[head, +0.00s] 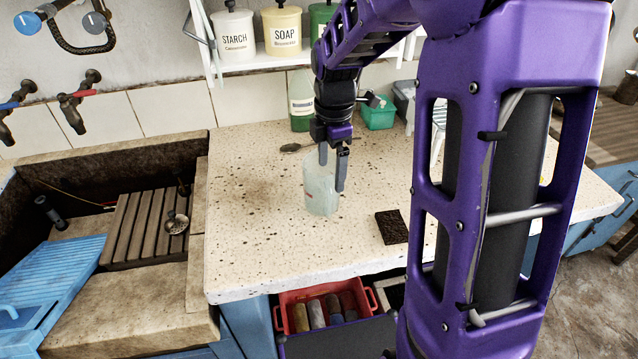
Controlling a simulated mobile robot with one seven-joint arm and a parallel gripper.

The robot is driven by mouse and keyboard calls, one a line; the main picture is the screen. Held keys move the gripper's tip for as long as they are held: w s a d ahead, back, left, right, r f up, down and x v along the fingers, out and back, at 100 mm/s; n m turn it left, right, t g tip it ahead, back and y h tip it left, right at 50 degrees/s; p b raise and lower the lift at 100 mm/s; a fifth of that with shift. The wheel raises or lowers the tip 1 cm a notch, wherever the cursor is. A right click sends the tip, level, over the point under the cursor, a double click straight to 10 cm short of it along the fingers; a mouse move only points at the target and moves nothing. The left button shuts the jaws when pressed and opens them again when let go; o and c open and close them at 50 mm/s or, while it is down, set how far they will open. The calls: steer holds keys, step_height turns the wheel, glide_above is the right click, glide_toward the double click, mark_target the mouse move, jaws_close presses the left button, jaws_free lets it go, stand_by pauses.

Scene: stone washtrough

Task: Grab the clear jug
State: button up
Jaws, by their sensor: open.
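The clear jug (321,196) stands upright on the speckled stone counter (260,240), near its middle. My gripper (333,170) points down at the jug from above. Its dark fingers are apart. One finger shows at the jug's rim and the other along its right side. I cannot tell whether either finger touches the jug. Part of the jug's upper right is hidden behind the fingers.
A dark brown block (391,227) lies to the right of the jug. A spoon-like item (291,147), a green bottle (301,100) and a teal box (378,115) are behind. The stone trough (180,290) is left. A red crate (288,321) sits below the counter's front edge.

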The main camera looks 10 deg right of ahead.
glide_above(326, 213)
steer(key=f, duration=0.5)
steer(key=f+b, duration=0.1)
steer(key=f, duration=0.1)
steer(key=shift+s+d+f, duration=0.25)
steer(key=shift+f, duration=0.05)
steer(key=shift+w+a+f+b, duration=0.15)
steer(key=shift+w+f, duration=0.05)
steer(key=shift+f, duration=1.2)
steer(key=shift+w+a+f+b, duration=0.1)
steer(key=shift+w+f+b, duration=0.05)
steer(key=shift+f, duration=1.2)
jaws_close()
